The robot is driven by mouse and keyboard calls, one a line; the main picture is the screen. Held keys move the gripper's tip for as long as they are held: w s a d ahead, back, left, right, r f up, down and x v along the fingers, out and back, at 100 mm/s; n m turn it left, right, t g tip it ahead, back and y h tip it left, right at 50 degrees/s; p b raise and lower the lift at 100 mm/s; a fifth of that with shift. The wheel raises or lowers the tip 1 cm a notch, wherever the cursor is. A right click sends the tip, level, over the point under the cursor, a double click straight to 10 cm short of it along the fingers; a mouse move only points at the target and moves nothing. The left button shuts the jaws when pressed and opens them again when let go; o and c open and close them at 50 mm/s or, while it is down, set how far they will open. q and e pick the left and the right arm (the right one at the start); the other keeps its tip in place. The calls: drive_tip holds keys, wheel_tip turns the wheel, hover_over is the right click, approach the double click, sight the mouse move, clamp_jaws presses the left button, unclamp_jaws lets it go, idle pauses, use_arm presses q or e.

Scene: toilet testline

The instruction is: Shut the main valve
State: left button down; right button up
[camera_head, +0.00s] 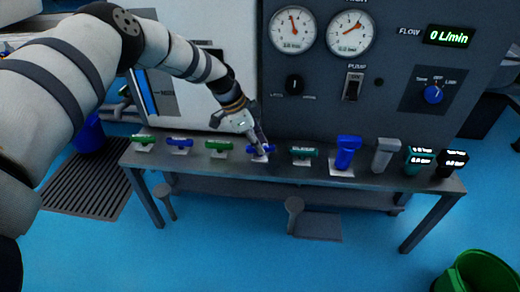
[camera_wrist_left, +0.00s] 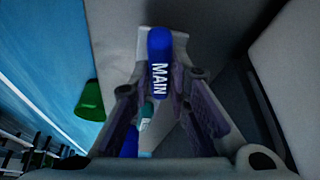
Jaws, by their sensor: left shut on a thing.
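The main valve has a blue bar handle (camera_wrist_left: 159,60) lettered "MAIN" in the left wrist view, where it lies between my left fingers. In the head view this blue handle (camera_head: 270,149) sits near the middle of the bench's row of valves, lying roughly along the bench. My left gripper (camera_head: 261,147) reaches down to it from above and is shut on it. The fingers hide part of the handle and the valve body below. My right gripper is not in view.
A green handle (camera_head: 218,146) and another green handle (camera_head: 303,152) flank the valve. A tall blue handle (camera_head: 347,150) stands farther right on the bench (camera_head: 330,177). The panel behind has a flow display (camera_head: 447,36) reading 0 L/min and a pump switch (camera_head: 353,86).

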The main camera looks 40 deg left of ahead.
use_arm(q)
drive_tip(key=shift+a+f+m+g+b, duration=0.15)
drive_tip(key=shift+m+g+b, duration=0.25)
drive_tip(key=shift+m+b, duration=0.55)
drive_tip(key=shift+m, duration=0.25)
drive_tip(key=c, duration=1.5)
unclamp_jaws()
drive_tip(key=shift+r, duration=0.2)
drive_tip(key=v, duration=1.2)
drive_tip(key=shift+w+a+f, duration=0.1)
drive_tip(key=shift+a, duration=0.1)
